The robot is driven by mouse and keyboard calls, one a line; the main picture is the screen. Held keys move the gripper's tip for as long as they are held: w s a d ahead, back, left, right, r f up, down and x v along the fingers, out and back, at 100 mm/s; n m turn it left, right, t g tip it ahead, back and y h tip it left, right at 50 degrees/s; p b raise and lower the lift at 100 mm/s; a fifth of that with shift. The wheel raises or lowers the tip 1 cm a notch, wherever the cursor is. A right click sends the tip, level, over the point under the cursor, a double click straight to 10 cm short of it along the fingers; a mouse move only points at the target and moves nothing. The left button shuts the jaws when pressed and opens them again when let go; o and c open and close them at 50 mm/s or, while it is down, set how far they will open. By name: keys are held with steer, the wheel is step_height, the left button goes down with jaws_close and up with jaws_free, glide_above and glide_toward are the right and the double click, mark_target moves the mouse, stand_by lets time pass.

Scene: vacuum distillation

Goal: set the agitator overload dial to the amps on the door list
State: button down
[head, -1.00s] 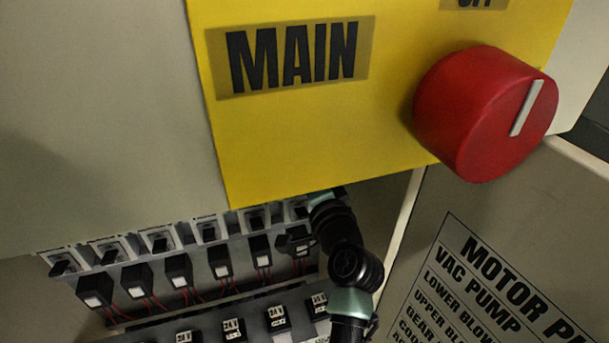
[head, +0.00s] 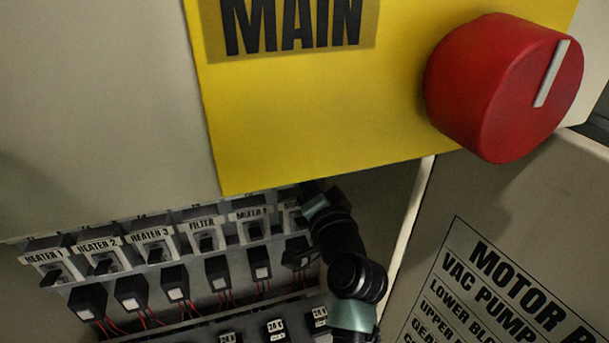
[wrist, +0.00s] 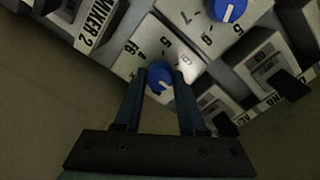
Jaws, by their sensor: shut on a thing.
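In the wrist view, my gripper (wrist: 160,74) is shut on a small blue dial (wrist: 159,79), one finger on each side. The dial sits on a pale face with printed numbers around it, partly hidden by the fingers. It has a light pointer mark, but its exact reading is too small to tell. In the head view, the door list (head: 510,300) at the lower right shows a "MOTOR P..." heading and row names such as "VAC PUMP". Its amps column and lower rows are out of frame. My gripper is hidden there behind the yellow panel.
A second blue dial (wrist: 228,10) is close by at the upper right. A "MIXER 2" label (wrist: 97,25) is to the left. In the head view, a large red knob (head: 500,90) juts from the yellow panel (head: 300,130) above my arm. Labelled breakers (head: 100,255) line the cabinet.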

steer(key=shift+c, duration=2.4)
jaws_free()
steer(key=shift+s, duration=0.15)
steer(key=p+v, duration=0.2)
steer(key=v, duration=1)
steer(key=shift+s, duration=0.35)
steer(key=shift+d, duration=0.15)
